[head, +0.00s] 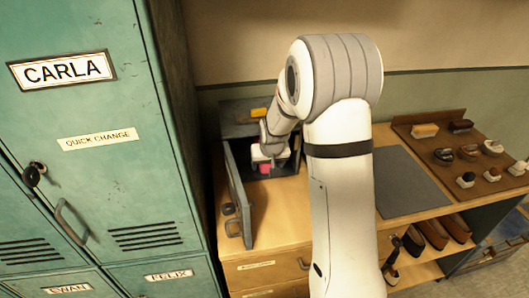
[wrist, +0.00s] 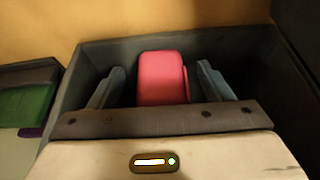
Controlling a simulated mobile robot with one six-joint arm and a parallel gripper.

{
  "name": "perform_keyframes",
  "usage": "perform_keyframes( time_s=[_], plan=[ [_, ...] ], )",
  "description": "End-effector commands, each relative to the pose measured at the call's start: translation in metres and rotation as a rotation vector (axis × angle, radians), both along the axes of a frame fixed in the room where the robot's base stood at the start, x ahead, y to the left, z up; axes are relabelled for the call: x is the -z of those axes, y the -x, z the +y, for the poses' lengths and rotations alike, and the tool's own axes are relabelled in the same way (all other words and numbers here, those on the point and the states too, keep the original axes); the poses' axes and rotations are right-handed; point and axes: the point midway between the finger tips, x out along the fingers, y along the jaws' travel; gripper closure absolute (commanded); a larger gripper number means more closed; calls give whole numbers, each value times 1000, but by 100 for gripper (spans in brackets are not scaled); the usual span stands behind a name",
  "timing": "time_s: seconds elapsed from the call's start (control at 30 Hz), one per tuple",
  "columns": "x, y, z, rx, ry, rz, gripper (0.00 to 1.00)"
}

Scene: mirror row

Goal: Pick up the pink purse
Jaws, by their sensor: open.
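The pink purse (wrist: 162,78) is inside a dark grey open-fronted box (wrist: 92,55). In the wrist view it lies between the two fingers of my gripper (wrist: 161,74). My gripper is open, with a dark gap on each side of the purse. In the head view my gripper (head: 267,158) reaches into the box, and a small pink part of the purse (head: 265,168) shows below it. My gripper and arm hide much of the box's inside.
The box's door (head: 238,188) stands open on the left, close to my gripper. Green lockers (head: 110,130) stand further left. A grey mat (head: 408,182) and a brown rack (head: 445,125) of brushes lie to the right. In the wrist view a green object (wrist: 28,104) is at left.

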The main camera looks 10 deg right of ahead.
Motion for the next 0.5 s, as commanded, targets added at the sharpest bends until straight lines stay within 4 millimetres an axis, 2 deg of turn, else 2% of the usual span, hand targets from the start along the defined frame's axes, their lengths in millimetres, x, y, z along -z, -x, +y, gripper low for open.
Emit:
perform_keyframes(
  time_s=[0.17, 0.4, 0.5],
  plan=[
    [12, -5, 0, 0, 0, -1, 27],
    [13, -5, 1, -1, 0, -2, 27],
    [13, -5, 1, -1, 0, -2, 35]
  ],
)
